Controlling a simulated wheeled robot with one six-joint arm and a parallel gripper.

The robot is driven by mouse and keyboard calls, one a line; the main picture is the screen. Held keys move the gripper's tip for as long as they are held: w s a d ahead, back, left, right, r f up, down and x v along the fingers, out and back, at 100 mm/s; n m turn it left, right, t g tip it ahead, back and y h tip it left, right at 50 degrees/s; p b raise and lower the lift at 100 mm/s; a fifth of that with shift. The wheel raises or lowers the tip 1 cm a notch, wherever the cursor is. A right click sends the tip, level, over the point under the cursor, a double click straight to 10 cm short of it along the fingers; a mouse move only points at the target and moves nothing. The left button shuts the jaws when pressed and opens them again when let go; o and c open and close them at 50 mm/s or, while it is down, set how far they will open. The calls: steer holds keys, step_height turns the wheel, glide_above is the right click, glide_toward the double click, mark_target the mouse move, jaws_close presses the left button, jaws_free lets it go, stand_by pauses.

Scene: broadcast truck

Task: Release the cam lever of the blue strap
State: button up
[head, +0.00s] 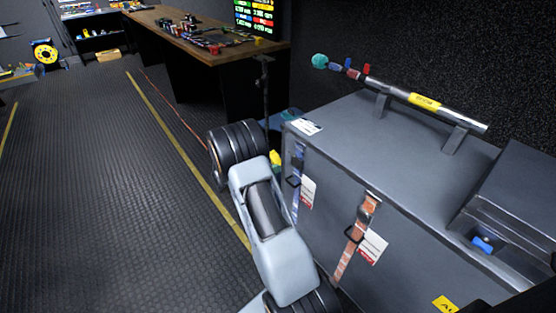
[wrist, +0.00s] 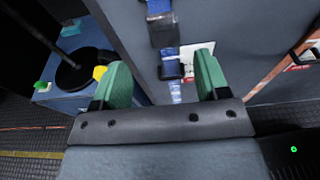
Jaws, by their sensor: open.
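The blue strap (head: 295,203) hangs down the front of a large grey case, near its left corner. In the wrist view the blue strap (wrist: 175,90) runs down between my fingers. I cannot clearly tell the cam lever's position. My gripper (wrist: 163,62) has green fingers, spread open and empty, one on each side of the strap in the picture. No contact is visible. My gripper is hidden behind my arm in the head view.
The grey case (head: 400,135) also carries an orange strap (head: 344,262) to the right, and a metal bar (head: 460,117) on top. A blue tub (wrist: 72,95) stands left of the case. A cluttered desk (head: 215,57) is behind. The floor at left is clear.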

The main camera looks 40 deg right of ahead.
steer(key=shift+a+r, duration=0.15)
steer(key=shift+a, duration=0.75)
steer(key=shift+w, duration=0.1)
steer(key=s+a+f+m+g+y, duration=0.2)
steer(key=s+f+m+y, duration=0.2)
steer(key=s, duration=0.1)
steer(key=s+a+r+m+g+y+p, duration=0.1)
steer(key=s+a+r+m+y+p, duration=0.5)
steer(key=a+r, duration=0.25)
steer(key=s+a+r+m+t+y+p, duration=0.3)
steer(key=a+r+p, duration=0.3)
steer(key=r, duration=0.7)
steer(key=s+a+r+m+t+y+p, duration=0.3)
steer(key=a+r+p, duration=0.3)
steer(key=a+r, duration=0.3)
step_height(320, 180, up, 5)
steer(key=shift+s+a+f+m+t, duration=0.2)
steer(key=shift+s+a+m+t, duration=0.25)
steer(key=shift+t, duration=0.45)
